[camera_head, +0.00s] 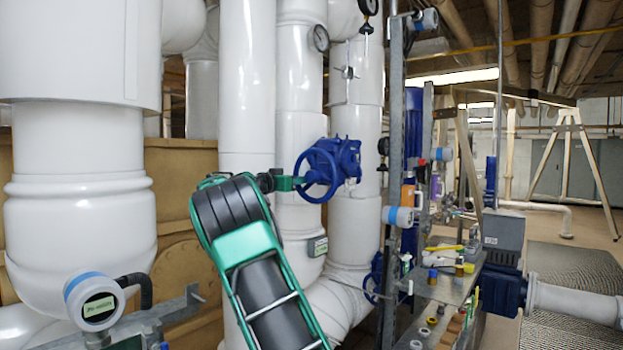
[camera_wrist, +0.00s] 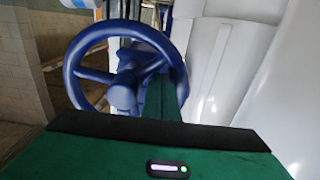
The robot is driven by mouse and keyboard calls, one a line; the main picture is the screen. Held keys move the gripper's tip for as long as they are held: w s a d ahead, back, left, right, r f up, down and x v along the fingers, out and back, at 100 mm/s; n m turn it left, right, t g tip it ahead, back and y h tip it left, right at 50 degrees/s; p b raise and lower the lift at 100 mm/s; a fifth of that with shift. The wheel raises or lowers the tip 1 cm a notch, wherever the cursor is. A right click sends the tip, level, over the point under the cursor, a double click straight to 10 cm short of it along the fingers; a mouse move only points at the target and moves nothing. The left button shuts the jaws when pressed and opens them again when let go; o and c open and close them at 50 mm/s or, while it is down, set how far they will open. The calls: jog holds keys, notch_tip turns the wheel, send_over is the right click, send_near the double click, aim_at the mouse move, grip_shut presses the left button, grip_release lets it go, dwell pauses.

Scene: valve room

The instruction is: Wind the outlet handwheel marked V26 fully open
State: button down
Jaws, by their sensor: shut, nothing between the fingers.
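A blue handwheel (camera_head: 318,175) with spokes is mounted on a blue valve body (camera_head: 347,158) on the white vertical pipes. It fills the upper left of the wrist view (camera_wrist: 124,96). My gripper (camera_head: 290,183) is at the left side of the wheel's rim in the head view, with its fingers together and nothing held. In the wrist view a green finger (camera_wrist: 161,100) overlaps the right part of the rim; I cannot tell whether it touches the rim or reaches between the spokes. A small tag (camera_head: 318,246) hangs below the wheel; its text is unreadable, so V26 is not confirmed.
A second blue handwheel (camera_head: 374,278) sits lower right, partly hidden by a metal post (camera_head: 392,200). A shelf (camera_head: 440,290) with small parts stands right of it. Large white pipes (camera_head: 80,215) and a gauge unit (camera_head: 95,300) stand left. Open floor (camera_head: 575,235) shows far right.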

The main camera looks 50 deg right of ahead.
aim_at(306, 189)
jog(key=shift+f, duration=0.2)
jog(key=shift+s+f, duration=0.5)
jog(key=shift+f, duration=0.2)
jog(key=shift+s+f, duration=0.1)
jog(key=shift+s+d+f, duration=0.1)
jog(key=shift+s+f, duration=0.25)
jog(key=shift+s, duration=0.05)
jog(key=shift+s+f, duration=0.1)
jog(key=shift+s, duration=0.05)
jog(key=shift+s+d+f, duration=0.1)
jog(key=shift+s+f, duration=0.2)
jog(key=shift+s, duration=0.55)
